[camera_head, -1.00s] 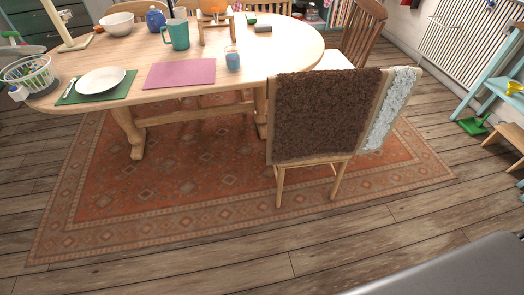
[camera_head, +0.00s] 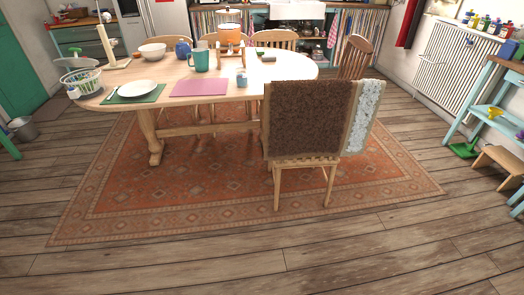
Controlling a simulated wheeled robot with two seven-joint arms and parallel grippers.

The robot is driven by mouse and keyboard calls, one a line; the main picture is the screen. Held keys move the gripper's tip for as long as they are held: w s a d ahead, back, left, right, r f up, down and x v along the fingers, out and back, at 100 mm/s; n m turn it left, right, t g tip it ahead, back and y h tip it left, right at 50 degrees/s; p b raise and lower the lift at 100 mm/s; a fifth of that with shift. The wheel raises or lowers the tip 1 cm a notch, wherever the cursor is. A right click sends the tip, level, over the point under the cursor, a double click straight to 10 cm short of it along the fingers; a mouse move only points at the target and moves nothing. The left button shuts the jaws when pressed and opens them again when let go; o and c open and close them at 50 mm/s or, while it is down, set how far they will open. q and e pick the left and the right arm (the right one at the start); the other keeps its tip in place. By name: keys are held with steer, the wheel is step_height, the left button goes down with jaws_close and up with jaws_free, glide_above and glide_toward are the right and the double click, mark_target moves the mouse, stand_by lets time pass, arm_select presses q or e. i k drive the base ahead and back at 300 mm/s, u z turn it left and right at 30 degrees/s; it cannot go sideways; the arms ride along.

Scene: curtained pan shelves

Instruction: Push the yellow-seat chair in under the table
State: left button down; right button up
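The oval wooden table (camera_head: 255,90) stands on the rug, upper middle of the head view. A wooden chair (camera_head: 305,162) stands at its near right side, its back toward me, draped with a brown shaggy cloth (camera_head: 308,118) and a pale patterned cloth (camera_head: 361,118). The cloths hide most of its seat. I cannot make out a yellow seat on any chair. Neither of my grippers shows.
An orange patterned rug (camera_head: 190,190) lies under the table and draped chair. The plank floor (camera_head: 300,260) in front is clear. A wooden step stool (camera_head: 497,165), a green dustpan (camera_head: 464,149) and a radiator (camera_head: 455,62) are at right; a bucket (camera_head: 22,128) is at left.

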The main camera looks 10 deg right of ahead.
mark_target(313, 123)
steer(key=u, duration=0.7)
steer(key=i, duration=1.9)
steer(key=z, duration=0.7)
